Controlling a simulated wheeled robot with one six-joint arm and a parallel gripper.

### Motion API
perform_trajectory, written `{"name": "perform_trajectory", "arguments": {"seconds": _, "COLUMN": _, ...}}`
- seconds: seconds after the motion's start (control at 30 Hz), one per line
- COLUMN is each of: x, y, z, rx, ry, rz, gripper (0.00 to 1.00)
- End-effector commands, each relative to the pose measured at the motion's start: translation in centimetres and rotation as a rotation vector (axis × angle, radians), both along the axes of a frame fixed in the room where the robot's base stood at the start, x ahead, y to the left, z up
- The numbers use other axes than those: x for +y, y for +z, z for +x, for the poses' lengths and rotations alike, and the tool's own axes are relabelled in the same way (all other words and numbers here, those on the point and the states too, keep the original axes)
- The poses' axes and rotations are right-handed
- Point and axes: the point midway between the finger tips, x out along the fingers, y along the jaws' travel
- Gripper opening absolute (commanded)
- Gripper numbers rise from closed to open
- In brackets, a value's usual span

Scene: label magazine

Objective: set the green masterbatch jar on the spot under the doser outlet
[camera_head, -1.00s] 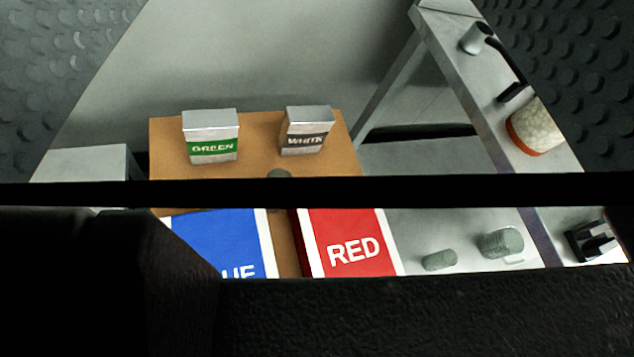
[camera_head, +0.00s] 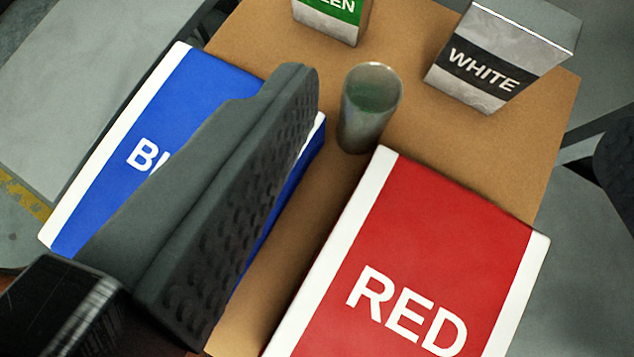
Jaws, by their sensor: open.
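A clear, cylindrical jar with green contents (camera_head: 369,108) stands on a brown board, between the blue and red boxes and in front of the green- and white-labelled ones. It matches the green masterbatch jar, though I read no label on it. One dark jaw of my gripper (camera_head: 228,200), with a studded pad, reaches over the blue box, its tip left of the jar and apart from it in the picture. The other jaw is not clearly in view. My gripper is open, with nothing seen in it. The doser outlet and the spot under it are out of view now.
The brown board (camera_head: 455,150) carries a blue box (camera_head: 105,165), a red box (camera_head: 430,260), a box with a green label (camera_head: 332,18) and a WHITE box (camera_head: 490,62). The blue and red boxes flank the jar closely. A grey surface (camera_head: 75,100) lies at left.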

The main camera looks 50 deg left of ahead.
Motion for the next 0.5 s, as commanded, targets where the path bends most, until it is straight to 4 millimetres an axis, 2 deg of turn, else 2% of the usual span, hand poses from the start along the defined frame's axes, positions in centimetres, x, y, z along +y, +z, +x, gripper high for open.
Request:
{"name": "perform_trajectory", "arguments": {"seconds": 0.03, "x": -0.3, "y": -1.7, "z": -0.2, "rx": 0.035, "ry": 0.019, "rz": 0.015, "gripper": 0.76}}
{"name": "perform_trajectory", "arguments": {"seconds": 0.1, "x": -0.5, "y": -3.4, "z": -0.7, "rx": 0.076, "ry": 0.049, "rz": 0.033, "gripper": 0.76}}
{"name": "perform_trajectory", "arguments": {"seconds": 0.2, "x": -0.6, "y": -5.1, "z": -1.2, "rx": 0.119, "ry": 0.079, "rz": 0.053, "gripper": 0.76}}
{"name": "perform_trajectory", "arguments": {"seconds": 0.37, "x": -0.5, "y": -6.4, "z": -1.4, "rx": 0.147, "ry": 0.1, "rz": 0.067, "gripper": 0.76}}
{"name": "perform_trajectory", "arguments": {"seconds": 0.5, "x": 0.4, "y": -7.5, "z": -0.5, "rx": 0.149, "ry": 0.102, "rz": 0.067, "gripper": 0.76}}
